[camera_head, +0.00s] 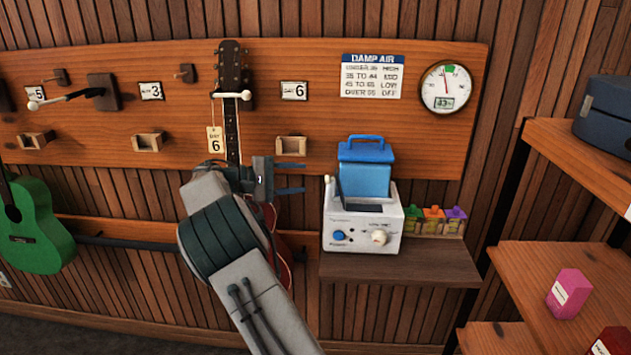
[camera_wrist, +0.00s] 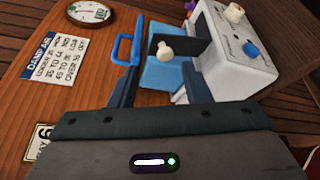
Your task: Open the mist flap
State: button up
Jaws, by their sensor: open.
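The white mist machine (camera_head: 385,226) stands on a small wooden shelf with a blue handled tank (camera_head: 364,172) at its back. A thin dark panel that looks like the mist flap (camera_head: 341,192) stands steeply tilted at the machine's top left, with a dark recess to its right. A pale knob (camera_head: 327,180) is on its left side. In the wrist view the dark flap (camera_wrist: 190,48) and its cream knob (camera_wrist: 166,52) show between the fingers. My gripper (camera_head: 302,178) is open and empty, left of the machine and apart from the knob; it also shows in the wrist view (camera_wrist: 162,75).
A ukulele hangs behind my arm with a tag (camera_head: 215,139). A wooden holder (camera_head: 291,146) juts from the wall above my gripper.

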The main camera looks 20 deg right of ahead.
jog(key=a, duration=0.5)
jog(key=shift+w+a+r, duration=0.2)
jog(key=shift+a+r, duration=0.05)
jog(key=shift+r, duration=0.1)
jog(key=c, duration=0.5)
jog(key=shift+a+f, duration=0.1)
jog(key=shift+f, duration=0.2)
grip_shut()
notch_tip(320, 180, down, 5)
jog(key=a+n+t+h+p, duration=0.2)
jog(key=t+h, duration=0.1)
jog(key=t, duration=0.3)
jog(key=d+r+t+p, duration=0.1)
jog(key=d+p, duration=0.3)
jog(key=d, duration=0.8)
jog(key=shift+s+d+r+p, duration=0.15)
jog(key=shift+d+r+p, duration=0.2)
jog(key=shift+d+r, duration=0.1)
